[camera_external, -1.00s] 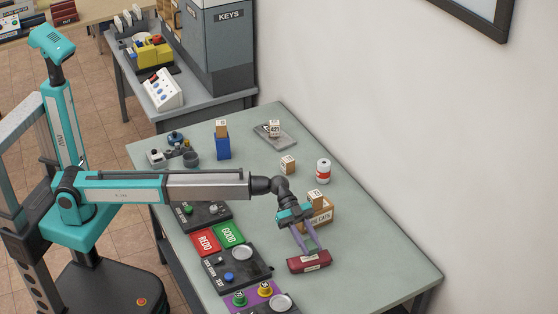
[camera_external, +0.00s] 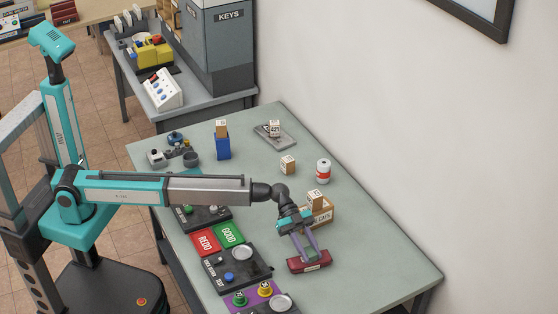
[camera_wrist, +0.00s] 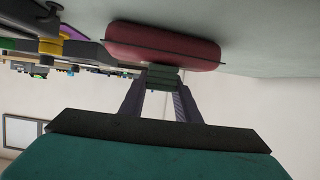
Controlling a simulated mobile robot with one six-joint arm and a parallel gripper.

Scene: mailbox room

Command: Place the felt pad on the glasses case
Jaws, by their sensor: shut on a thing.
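The glasses case (camera_external: 309,264) is a dark red rounded box lying on the table near its front right. It fills the top middle of the wrist view (camera_wrist: 163,46). My gripper (camera_external: 309,252) points down at the case, its purple fingers ending at the case's top. In the wrist view, the fingers are shut on a small dark green piece, seemingly the felt pad (camera_wrist: 163,77). The pad appears right against the case, but I cannot tell whether they touch. The pad is not discernible in the external view.
A wooden box (camera_external: 321,215) with a wooden block (camera_external: 314,199) on it stands just behind my gripper. Dark button panels (camera_external: 232,267) line the table's left edge. A red-white can (camera_external: 323,171) stands farther back. The table right of the case is clear.

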